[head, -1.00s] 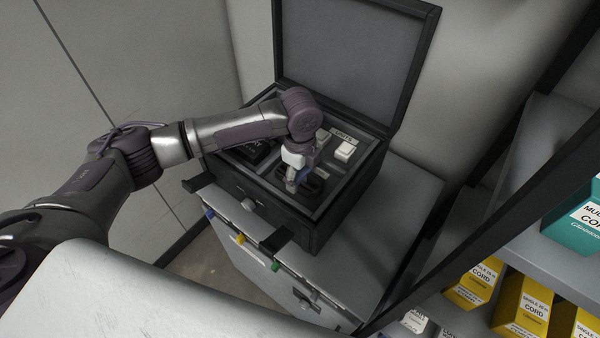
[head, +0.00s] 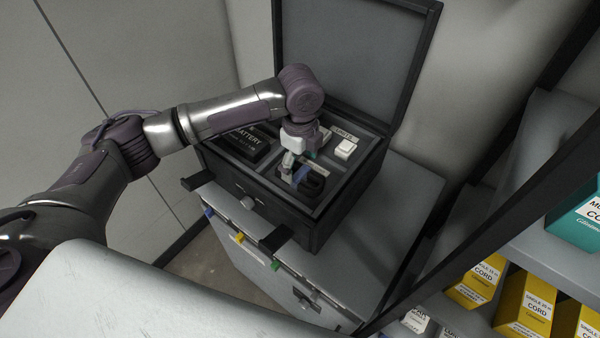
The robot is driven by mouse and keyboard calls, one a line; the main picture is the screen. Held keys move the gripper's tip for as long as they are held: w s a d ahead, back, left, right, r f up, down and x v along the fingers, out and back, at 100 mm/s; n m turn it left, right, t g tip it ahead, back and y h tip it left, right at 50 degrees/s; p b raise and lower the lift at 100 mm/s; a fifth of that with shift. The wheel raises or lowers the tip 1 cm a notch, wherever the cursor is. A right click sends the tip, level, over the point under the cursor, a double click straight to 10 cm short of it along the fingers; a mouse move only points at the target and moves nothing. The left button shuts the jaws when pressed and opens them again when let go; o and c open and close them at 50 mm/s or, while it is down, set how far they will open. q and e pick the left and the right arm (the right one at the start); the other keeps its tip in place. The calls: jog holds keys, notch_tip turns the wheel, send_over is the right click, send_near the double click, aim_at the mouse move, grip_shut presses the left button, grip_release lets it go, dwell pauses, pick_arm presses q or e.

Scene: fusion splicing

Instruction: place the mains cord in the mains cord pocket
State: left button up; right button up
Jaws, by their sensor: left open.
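The open black case (head: 300,226) stands on a grey cabinet with its lid raised. A black bundle (head: 313,184), which looks like the mains cord, lies in the front right compartment of the case, the likely mains cord pocket. My left gripper (head: 294,175) is over this compartment, just left of the bundle's middle, pointing down with its jaws open. Whether its fingertips still touch the bundle I cannot tell. The gripper hides part of the compartment and its label. My right gripper is not in view.
A black battery (head: 240,143) fills the left compartment. A white block (head: 345,149) sits at the back right of the case. The raised lid (head: 350,50) stands behind my arm. Shelves with yellow cord boxes (head: 525,305) are at right. The cabinet top (head: 405,200) right of the case is clear.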

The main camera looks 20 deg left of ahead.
aim_at(300, 173)
pick_arm(q)
notch_tip(300, 173, up, 8)
jog(key=b, duration=0.1)
dwell(0.6)
